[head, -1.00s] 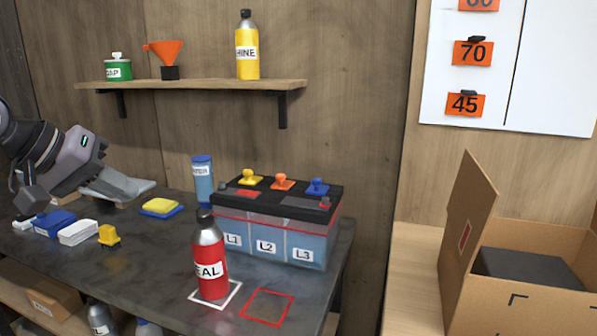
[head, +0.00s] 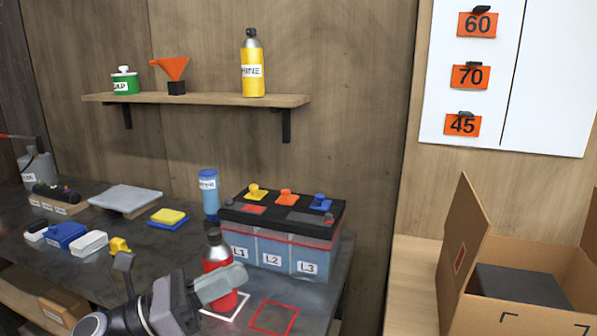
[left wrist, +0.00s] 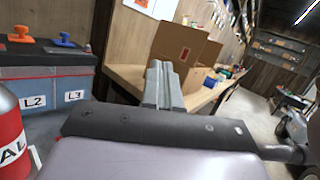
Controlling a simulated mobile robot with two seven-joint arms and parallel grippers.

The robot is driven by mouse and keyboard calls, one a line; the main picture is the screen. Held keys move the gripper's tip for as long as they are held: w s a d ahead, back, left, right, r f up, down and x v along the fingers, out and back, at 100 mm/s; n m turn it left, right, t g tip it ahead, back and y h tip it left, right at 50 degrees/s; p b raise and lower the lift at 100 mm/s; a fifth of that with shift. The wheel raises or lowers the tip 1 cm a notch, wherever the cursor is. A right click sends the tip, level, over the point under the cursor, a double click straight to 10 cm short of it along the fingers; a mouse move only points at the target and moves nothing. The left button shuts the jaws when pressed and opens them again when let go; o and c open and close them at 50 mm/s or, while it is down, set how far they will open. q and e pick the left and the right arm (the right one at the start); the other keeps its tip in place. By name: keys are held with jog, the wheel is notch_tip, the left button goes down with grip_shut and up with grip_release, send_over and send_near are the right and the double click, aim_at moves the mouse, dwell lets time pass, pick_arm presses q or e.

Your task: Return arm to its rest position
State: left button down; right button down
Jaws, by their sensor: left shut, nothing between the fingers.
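In the left wrist view the shut fingers (left wrist: 162,84) point toward a wooden table and a cardboard box, and the red bottle (left wrist: 10,135) is at the left edge. I cannot tell whether the gripper touches the bottle. My right gripper is in neither view.
A battery (head: 285,225) with yellow, orange and blue caps stands behind the bottle. An empty red outline (head: 273,318) lies to its right. An open cardboard box (head: 520,315) stands at right. A shelf (head: 200,99) hangs on the wall. Several small items lie on the bench's left.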

pick_arm(q)
jog(key=s+a+f+n+t+y+p, duration=0.1)
jog(key=a+f+n+t+y, duration=0.25)
jog(key=n, duration=0.75)
jog(key=s+a+f+n+t+y+p, duration=0.1)
jog(key=s+f+n+t+y, duration=0.1)
jog(key=f+n+y, duration=0.6)
jog(key=s+a+f+n+t+y+p, duration=0.1)
jog(key=a+f+n+t+y, duration=0.2)
jog(key=n, duration=1)
jog(key=s+a+f+n+g+y+p, duration=0.2)
jog(key=s+f+n+g, duration=0.4)
jog(key=s+f+n, duration=0.7)
notch_tip(320, 180, down, 2)
jog(key=shift+s+a+f+g+y, duration=0.1)
jog(key=shift+s+a+g+y, duration=0.2)
jog(key=shift+s, duration=0.55)
